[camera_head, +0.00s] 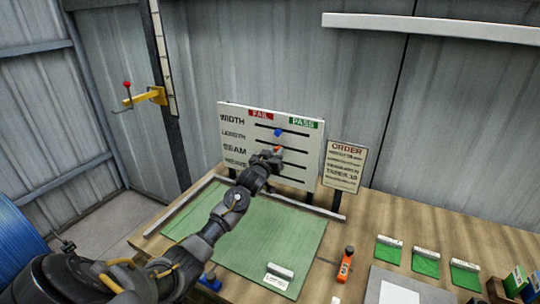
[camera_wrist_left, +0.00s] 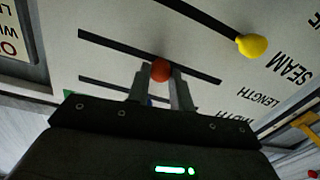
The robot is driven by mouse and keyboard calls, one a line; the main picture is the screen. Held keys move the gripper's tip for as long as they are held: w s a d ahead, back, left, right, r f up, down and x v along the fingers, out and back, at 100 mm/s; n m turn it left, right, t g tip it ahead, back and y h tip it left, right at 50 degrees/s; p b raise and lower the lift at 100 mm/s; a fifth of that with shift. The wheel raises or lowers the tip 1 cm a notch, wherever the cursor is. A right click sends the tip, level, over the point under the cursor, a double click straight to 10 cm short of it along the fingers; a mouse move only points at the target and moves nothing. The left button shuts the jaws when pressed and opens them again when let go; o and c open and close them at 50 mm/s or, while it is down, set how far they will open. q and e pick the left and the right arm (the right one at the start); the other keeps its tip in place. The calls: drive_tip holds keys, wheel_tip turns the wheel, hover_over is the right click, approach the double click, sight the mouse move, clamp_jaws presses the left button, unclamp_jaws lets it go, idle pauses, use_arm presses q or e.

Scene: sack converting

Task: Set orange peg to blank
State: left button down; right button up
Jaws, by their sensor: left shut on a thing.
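The inspection board (camera_head: 235,125) stands at the back of the table, with FAIL and PASS headings, row labels and dark slots. My left gripper (camera_head: 273,155) is in front of it, shut on the orange peg (camera_head: 279,150). In the left wrist view the round orange-red peg (camera_wrist_left: 160,70) sits between the fingertips, near the middle of the LENGTH slot. The blue peg (camera_head: 278,132) is in the WIDTH slot, near its middle. The yellow peg (camera_wrist_left: 252,46) is at the label end of the SEAM slot; the arm hides it in the head view. My right gripper is out of view.
An ORDER card (camera_head: 345,165) stands right of the board. A green mat (camera_head: 290,235) lies on the wooden table, with an orange-and-black tool (camera_head: 346,264) beside it. Several green samples (camera_head: 426,262) lie at the right. A yellow bracket (camera_head: 150,96) is on the left post.

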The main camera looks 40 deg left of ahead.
use_arm(q)
drive_tip(key=c, duration=1.2)
unclamp_jaws()
drive_tip(key=shift+a, duration=0.15)
drive_tip(key=shift+s+f, duration=0.1)
drive_tip(key=shift+s, duration=0.25)
drive_tip(key=b+v, duration=0.3)
drive_tip(key=v, duration=0.7)
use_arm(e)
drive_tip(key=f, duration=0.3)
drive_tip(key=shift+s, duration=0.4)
